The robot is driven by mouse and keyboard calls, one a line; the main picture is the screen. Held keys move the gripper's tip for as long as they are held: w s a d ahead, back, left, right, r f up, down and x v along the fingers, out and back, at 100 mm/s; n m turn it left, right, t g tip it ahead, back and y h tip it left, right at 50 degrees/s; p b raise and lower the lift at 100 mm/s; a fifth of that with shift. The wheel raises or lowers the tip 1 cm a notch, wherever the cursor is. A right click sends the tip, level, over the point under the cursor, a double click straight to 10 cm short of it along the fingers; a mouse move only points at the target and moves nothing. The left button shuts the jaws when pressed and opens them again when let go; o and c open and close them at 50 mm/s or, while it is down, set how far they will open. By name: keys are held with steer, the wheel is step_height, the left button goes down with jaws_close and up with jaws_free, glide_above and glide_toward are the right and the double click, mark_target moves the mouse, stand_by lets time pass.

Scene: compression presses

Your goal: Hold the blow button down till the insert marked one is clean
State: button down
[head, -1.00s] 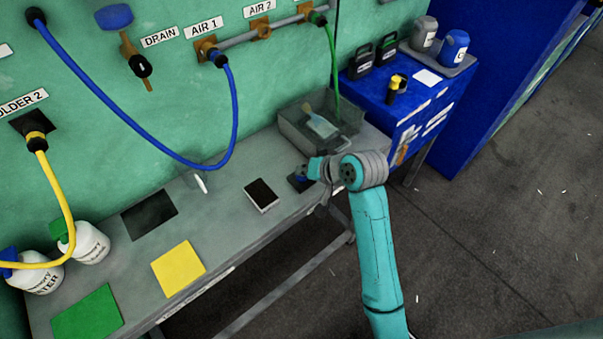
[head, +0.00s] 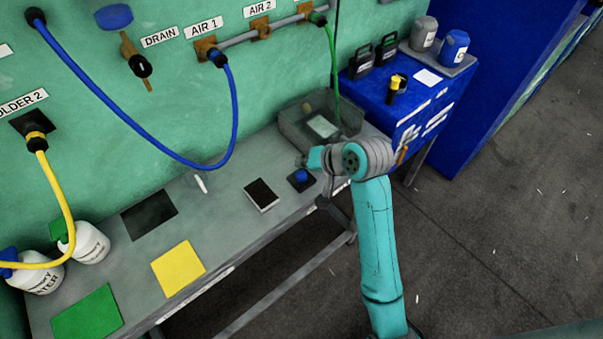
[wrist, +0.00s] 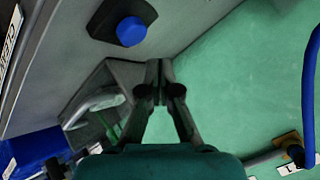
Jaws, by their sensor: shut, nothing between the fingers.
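The blue blow button (head: 301,175) sits on a black square base on the bench. It shows uncovered in the wrist view too (wrist: 131,31), apart from my gripper. My gripper (wrist: 160,68) is shut and empty, with its fingertips together. In the head view it is mostly hidden by my arm, above and beyond the button. A pale rectangular piece (head: 322,126) lies in the grey open bin (head: 291,133). No number can be read on it, so I cannot tell whether it is insert one or whether it is clean.
A dark flat block (head: 262,195) lies left of the button. A yellow square (head: 178,267) and a green square (head: 87,313) lie farther left. A green hose (head: 333,60) hangs into the bin. A blue cabinet (head: 410,105) stands to the right.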

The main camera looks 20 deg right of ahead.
mark_target(304, 176)
steer(key=shift+r, duration=1.65)
